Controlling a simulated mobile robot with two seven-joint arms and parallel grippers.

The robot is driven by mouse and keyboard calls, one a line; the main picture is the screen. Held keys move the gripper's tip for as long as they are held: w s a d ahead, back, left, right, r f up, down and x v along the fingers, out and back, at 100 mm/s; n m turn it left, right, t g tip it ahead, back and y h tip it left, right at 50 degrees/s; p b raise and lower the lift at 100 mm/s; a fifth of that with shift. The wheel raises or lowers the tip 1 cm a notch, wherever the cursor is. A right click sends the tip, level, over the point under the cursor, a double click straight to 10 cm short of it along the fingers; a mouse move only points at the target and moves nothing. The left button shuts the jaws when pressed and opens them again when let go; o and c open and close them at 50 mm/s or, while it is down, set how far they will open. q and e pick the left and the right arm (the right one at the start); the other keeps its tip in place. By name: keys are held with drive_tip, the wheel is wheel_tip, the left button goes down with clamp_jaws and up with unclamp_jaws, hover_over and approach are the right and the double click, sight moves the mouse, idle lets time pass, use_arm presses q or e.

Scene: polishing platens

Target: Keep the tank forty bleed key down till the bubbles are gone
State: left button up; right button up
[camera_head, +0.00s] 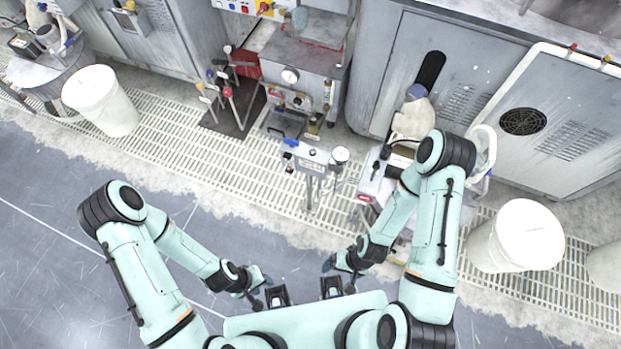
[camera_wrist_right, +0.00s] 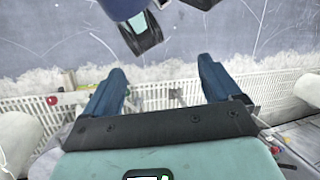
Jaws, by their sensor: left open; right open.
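A small grey panel on a post (camera_head: 312,158) stands in the middle of the head view, with a blue part at its left end and a round gauge-like part on its right. Its labels are too small to read. I cannot tell which part is the tank forty bleed key, and no bubbles can be made out. My left gripper (camera_head: 262,277) is open and empty, low in front of my body. My right gripper (camera_head: 330,264) is open, close by on the right; its blue fingers stand wide apart with nothing between them in the right wrist view (camera_wrist_right: 160,86). Both are apart from the panel.
White buckets stand at left (camera_head: 101,100) and right (camera_head: 516,236). Behind the panel is a grey machine with a pressure gauge (camera_head: 290,75) and valves. Pale floor grating (camera_head: 165,150) runs across; the blue-grey floor at left is clear.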

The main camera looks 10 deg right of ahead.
clamp_jaws()
idle(1.6)
